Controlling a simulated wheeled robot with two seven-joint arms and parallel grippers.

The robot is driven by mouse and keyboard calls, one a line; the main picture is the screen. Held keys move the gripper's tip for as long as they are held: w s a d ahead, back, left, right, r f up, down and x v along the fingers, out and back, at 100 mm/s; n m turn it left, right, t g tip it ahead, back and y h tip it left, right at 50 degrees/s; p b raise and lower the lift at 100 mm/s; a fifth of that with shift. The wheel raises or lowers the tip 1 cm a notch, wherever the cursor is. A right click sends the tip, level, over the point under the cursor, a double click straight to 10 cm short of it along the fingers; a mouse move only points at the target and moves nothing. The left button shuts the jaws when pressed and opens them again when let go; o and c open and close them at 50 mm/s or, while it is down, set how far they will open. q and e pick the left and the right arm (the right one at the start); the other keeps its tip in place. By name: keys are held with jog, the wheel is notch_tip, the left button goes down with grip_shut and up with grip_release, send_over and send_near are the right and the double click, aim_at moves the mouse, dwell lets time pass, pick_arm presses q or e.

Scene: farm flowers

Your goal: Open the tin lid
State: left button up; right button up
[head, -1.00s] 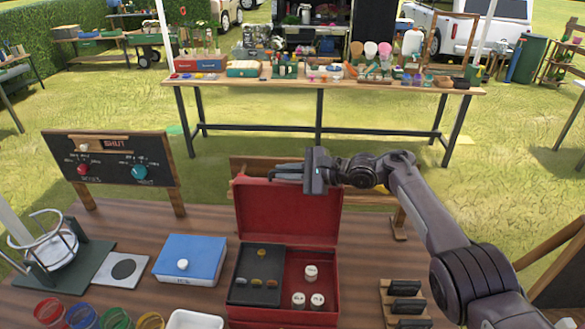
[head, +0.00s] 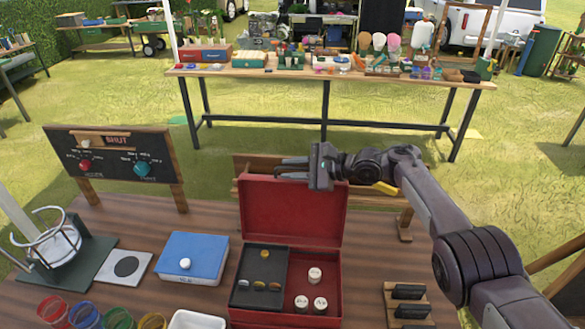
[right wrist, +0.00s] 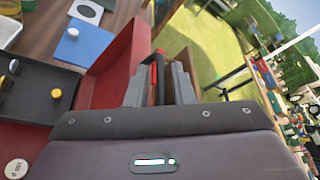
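The red tin (head: 236,316) stands at the front middle of the table. Its red lid (head: 292,211) is up, standing steeply at the back, and the inside shows. A black tray (head: 258,292) with several small oval pieces fills the left half, and white round pieces (head: 315,275) lie in the right half. My right gripper (head: 290,168) is at the top edge of the lid, its two fingers apart. In the right wrist view the fingers (right wrist: 160,85) have a dark and red strip between them, close to the lid (right wrist: 108,72). My left gripper is not in view.
A blue box with a white knob (head: 192,251) stands left of the tin. A signboard (head: 115,165) reading "SHUT" stands at the back left. Coloured cups (head: 85,312) are at the front left, and a wooden rack (head: 408,300) is to the right.

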jog(key=shift+s+d+f, duration=0.1)
jog(key=shift+s+f, duration=0.05)
jog(key=shift+f, duration=0.1)
jog(key=shift+d+r, duration=0.1)
jog(key=shift+d, duration=0.05)
jog(key=shift+p+v, duration=0.9)
jog(key=shift+p, duration=0.3)
jog(key=v, duration=0.5)
jog(key=shift+d+r, duration=0.3)
jog(key=shift+a+r, duration=0.1)
